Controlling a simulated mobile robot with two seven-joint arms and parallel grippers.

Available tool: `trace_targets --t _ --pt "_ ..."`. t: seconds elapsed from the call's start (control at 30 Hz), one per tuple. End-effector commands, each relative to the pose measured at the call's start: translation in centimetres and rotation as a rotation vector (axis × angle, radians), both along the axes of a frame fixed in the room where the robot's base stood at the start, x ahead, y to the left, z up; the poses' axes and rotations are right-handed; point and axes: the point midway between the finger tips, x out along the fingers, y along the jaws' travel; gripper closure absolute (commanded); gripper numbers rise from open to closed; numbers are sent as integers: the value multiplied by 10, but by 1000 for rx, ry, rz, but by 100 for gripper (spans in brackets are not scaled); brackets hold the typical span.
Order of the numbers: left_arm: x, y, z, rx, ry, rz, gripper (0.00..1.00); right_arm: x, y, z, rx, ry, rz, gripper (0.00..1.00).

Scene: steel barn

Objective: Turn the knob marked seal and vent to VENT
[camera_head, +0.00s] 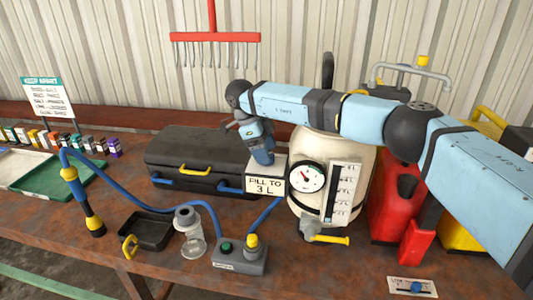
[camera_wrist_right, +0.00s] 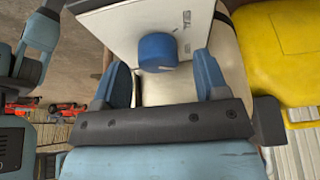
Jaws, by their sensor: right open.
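The blue knob (camera_wrist_right: 157,51) sits on a white plate (camera_wrist_right: 120,25) with dark lettering, only partly readable, in the right wrist view. My right gripper (camera_wrist_right: 162,68) is open, with one finger on each side of the knob and a gap on both sides. In the head view my right arm reaches across the tank from the right, and the gripper (camera_head: 262,157) points down just above the "FILL TO 3 L" sign (camera_head: 265,185). I cannot pick out this knob there. My left gripper is not in view.
The cream tank (camera_head: 340,150) with a dial gauge (camera_head: 306,178) stands beside the gripper. A dark case (camera_head: 195,150) lies to its left and a red can (camera_head: 388,215) to its right. A button box (camera_head: 240,258), glass jar (camera_head: 190,240) and blue hose crowd the front.

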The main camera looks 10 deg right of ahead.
Motion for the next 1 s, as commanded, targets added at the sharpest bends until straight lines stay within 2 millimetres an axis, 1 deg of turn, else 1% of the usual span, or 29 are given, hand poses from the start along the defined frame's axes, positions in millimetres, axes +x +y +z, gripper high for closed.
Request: trace_targets --t 0.17,0.3,0.4,0.5,0.6,0.7,1.0 --pt "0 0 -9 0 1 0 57 6 14 33 1 -5 1 33" --pt "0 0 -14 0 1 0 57 11 26 64 1 -6 1 33" --pt "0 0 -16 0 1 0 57 14 33 84 0 -4 2 33" --pt "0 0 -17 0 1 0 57 17 39 99 1 -3 0 33" --pt "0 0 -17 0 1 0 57 19 42 109 0 -2 -1 33" --pt "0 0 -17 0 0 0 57 20 44 115 1 -1 0 33" --pt "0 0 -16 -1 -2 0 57 20 45 117 1 -1 1 33"
